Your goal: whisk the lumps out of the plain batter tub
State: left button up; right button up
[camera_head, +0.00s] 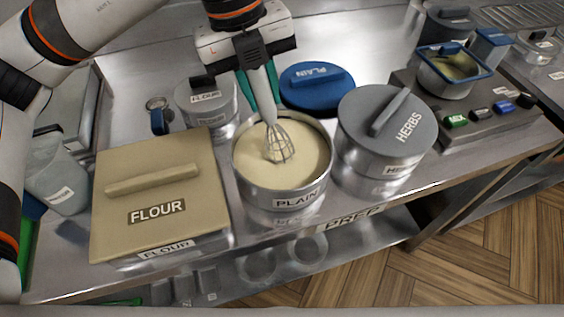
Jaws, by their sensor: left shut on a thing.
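The plain batter tub (281,197) is an open round steel tub labelled PLAIN, standing on the steel counter and holding pale yellow batter (302,174). My left gripper (260,95) is above the tub's back rim, shut on the handle of a wire whisk (279,142). The whisk points down and its wire head meets the batter surface left of the tub's middle. I cannot make out clear lumps. The blue lid (316,88) marked PLAIN lies on the counter behind the tub. My right gripper is not in view.
A tan-lidded flour bin (157,182) stands close left of the tub, and a grey-lidded herbs tub (387,122) close right. A smaller grey-lidded tub (207,101) is behind left. A fryer-like unit (453,75) with coloured switches stands at the back right.

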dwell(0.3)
pick_arm(q)
jog(key=shift+r+p, duration=2.2)
jog(key=shift+r, duration=1.5)
jog(key=shift+r+p, duration=1.6)
jog(key=shift+r, duration=0.9)
